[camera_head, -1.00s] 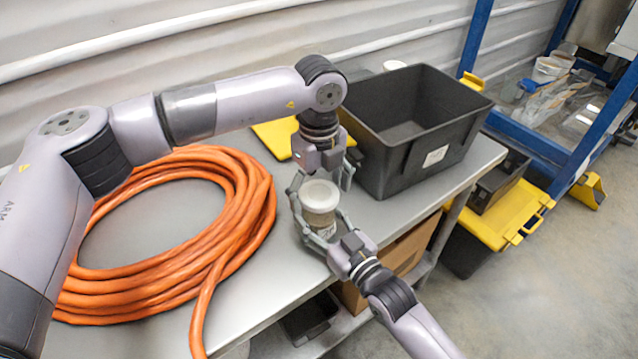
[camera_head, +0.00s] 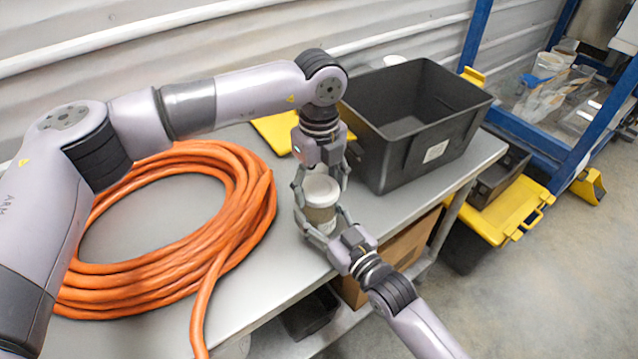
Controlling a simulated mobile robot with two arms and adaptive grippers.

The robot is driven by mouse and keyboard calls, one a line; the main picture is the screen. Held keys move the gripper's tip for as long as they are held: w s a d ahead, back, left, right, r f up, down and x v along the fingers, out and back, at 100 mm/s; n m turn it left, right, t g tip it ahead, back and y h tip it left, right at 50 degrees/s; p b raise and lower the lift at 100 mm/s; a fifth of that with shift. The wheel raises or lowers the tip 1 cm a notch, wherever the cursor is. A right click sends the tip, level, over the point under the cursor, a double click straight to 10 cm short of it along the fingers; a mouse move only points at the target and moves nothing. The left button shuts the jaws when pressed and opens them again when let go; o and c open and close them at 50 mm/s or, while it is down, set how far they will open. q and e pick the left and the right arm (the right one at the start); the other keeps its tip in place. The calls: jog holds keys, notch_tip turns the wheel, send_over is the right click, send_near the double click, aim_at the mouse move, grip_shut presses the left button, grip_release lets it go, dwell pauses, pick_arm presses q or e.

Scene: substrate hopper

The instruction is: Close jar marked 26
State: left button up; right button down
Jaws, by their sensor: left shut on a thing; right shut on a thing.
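The jar (camera_head: 322,215) stands upright near the front edge of the table, with a whitish lid (camera_head: 320,190) on its top. I cannot read a number on it. My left gripper (camera_head: 320,187) comes down from above and behind, its fingers shut on the lid from both sides. My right gripper (camera_head: 322,220) reaches in from the front right, its fingers shut around the jar's body. The fingers hide parts of the jar and lid, and I cannot tell whether the lid sits fully down.
A coiled orange hose (camera_head: 240,225) covers the left of the metal table (camera_head: 285,290). A black open bin (camera_head: 400,165) stands close behind and right of the jar. A yellow thing (camera_head: 275,130) lies behind. A cardboard box (camera_head: 400,250) sits below the table.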

pick_arm(q)
jog(key=m, duration=0.7)
jog(key=shift+m, duration=0.4)
jog(key=m, duration=0.3)
jog(key=shift+m, duration=0.3)
jog(key=m, duration=0.3)
jog(key=shift+m, duration=0.4)
jog(key=m, duration=0.7)
jog(key=shift+f, duration=0.1)
jog(key=m, duration=0.3)
jog(key=shift+m, duration=0.4)
jog(key=m, duration=0.4)
jog(key=shift+m, duration=0.4)
jog(key=o, duration=1.3)
